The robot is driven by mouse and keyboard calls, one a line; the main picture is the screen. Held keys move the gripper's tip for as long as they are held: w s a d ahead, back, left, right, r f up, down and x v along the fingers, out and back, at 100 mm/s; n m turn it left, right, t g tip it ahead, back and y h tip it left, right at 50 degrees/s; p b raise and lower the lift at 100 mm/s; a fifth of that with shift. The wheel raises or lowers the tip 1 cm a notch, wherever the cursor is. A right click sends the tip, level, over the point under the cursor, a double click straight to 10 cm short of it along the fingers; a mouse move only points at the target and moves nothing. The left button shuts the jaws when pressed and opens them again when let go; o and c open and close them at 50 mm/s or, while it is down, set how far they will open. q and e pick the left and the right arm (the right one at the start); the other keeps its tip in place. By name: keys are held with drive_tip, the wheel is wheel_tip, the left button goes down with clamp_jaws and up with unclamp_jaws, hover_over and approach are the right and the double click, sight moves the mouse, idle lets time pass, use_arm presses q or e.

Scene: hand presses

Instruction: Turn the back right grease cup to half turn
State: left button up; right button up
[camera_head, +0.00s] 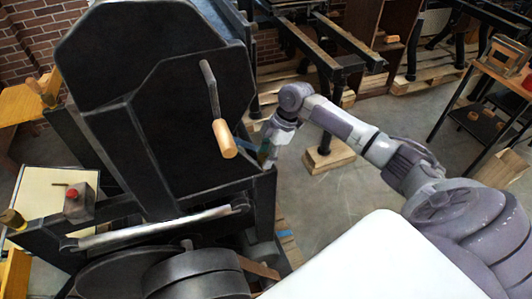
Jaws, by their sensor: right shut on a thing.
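The black hand press (175,120) fills the left half of the head view. My right arm reaches in from the right. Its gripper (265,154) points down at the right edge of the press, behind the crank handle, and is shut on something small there. The place fits the back right grease cup, but the fingers and wrist hide it, so its shape and turn cannot be made out. My left gripper is not in view.
A crank with a wooden handle (224,139) hangs on the press side, just left of my right gripper. A pale side table (45,205) with a red-knobbed box (79,203) stands at left. A wooden shelf stand (490,110) is at right.

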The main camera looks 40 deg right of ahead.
drive_tip(key=o, duration=1.1)
drive_tip(key=shift+r, duration=0.1)
drive_tip(key=v, duration=1.2)
